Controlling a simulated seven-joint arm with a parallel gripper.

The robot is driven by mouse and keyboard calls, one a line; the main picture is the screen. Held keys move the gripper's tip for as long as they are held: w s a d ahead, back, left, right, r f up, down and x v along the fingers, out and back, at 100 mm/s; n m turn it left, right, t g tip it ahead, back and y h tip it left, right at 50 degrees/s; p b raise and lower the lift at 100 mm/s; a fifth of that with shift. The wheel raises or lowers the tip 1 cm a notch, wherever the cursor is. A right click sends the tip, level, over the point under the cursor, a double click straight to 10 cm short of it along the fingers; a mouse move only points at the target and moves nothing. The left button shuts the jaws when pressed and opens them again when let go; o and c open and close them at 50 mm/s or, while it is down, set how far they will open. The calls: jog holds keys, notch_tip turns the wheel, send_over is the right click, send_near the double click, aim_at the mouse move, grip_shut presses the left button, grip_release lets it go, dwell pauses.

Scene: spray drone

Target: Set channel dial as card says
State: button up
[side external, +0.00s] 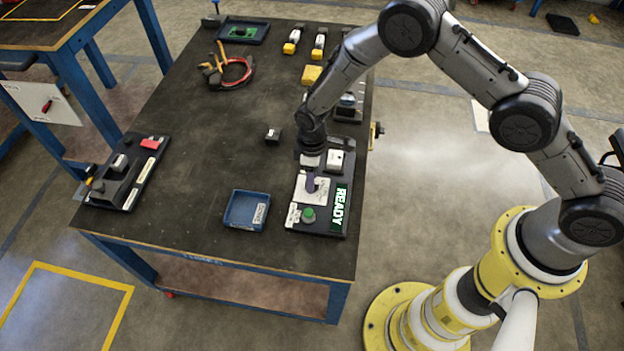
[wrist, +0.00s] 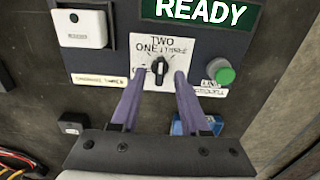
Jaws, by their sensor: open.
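The channel dial (wrist: 160,70) is a small black knob on a white plate (wrist: 150,47) marked ONE, TWO and THREE. It stands roughly upright in the wrist view, towards TWO. A white card strip (wrist: 100,80) left below the plate appears to read "CHANNEL THREE", though blurred. My gripper (wrist: 160,78) is open, its two purple fingers reaching to either side of the dial; I cannot tell whether they touch it.
A green button (wrist: 226,75) and lit READY sign (side external: 341,207) are close to the dial. A white switch box (wrist: 83,28) sits on the same panel. A blue tray (side external: 246,226) and small black block (side external: 272,136) stand nearby.

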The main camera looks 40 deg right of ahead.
jog(key=shift+f, duration=0.7)
grip_shut()
